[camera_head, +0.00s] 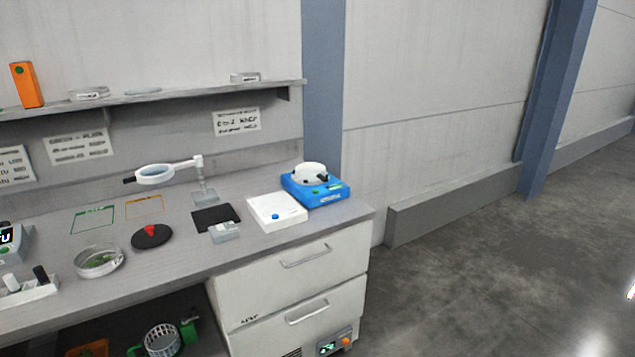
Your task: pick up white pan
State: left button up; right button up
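A white, round, pan-like vessel (309,173) with dark parts at its side sits on a blue device (328,194) at the right end of the workbench. It looks like the white pan, but it is small in the picture and its inside cannot be made out. Neither of my grippers shows in the head view.
A flat white box (277,213) with a blue knob stands just left of the blue device. A magnifier lamp (156,174), black pad (215,218), black disc (152,237) and clear dish with greens (99,262) share the bench (185,254). The floor (480,270) at right is clear.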

aim_at(311, 172)
jog(key=z, duration=0.95)
jog(key=i, duration=3.85)
jog(key=u, duration=1.85)
